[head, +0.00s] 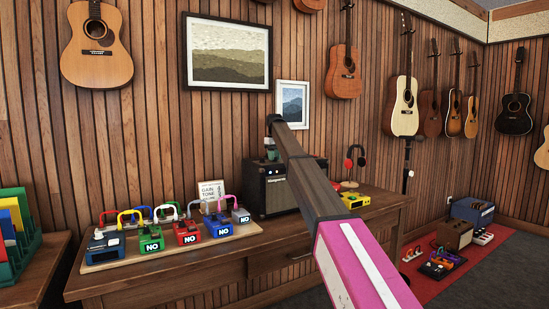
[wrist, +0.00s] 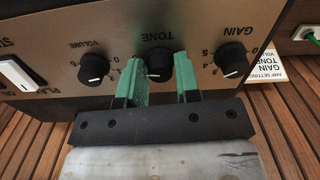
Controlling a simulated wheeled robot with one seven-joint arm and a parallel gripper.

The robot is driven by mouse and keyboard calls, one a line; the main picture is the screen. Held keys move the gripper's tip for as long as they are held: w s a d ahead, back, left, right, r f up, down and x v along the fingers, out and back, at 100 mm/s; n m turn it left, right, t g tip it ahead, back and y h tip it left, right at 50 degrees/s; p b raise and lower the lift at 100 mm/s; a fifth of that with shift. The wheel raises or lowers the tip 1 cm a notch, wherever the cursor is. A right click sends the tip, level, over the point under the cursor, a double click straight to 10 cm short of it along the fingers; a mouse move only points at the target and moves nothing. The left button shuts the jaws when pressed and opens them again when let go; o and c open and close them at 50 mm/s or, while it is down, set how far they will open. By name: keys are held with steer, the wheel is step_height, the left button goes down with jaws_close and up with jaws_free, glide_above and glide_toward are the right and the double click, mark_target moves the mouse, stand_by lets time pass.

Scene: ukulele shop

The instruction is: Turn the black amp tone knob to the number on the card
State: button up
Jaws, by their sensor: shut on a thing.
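The amp (head: 284,196) is a black box with a grey grille, standing on the wooden bench against the wall. In the wrist view its metal control panel (wrist: 200,40) appears upside down. The black tone knob (wrist: 159,62) is between the green fingertips of my gripper (wrist: 162,80), which is shut on it. A white pointer mark shows on the knob; its exact setting is hard to read. In the head view my gripper (head: 271,153) is at the amp's top. The card (head: 211,192) stands left of the amp, with "GAIN" and "TONE" on it; its number is not legible.
The gain knob (wrist: 230,57) and volume knob (wrist: 95,68) flank the tone knob closely. A white switch (wrist: 20,73) is further left. Coloured pedals on a pedalboard (head: 105,262) fill the bench's left. A yellow pedal (head: 354,200) and red headphones (head: 354,160) are right of the amp.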

steer(key=shift+m, duration=0.3)
stand_by(0.4)
steer(key=o, duration=0.9)
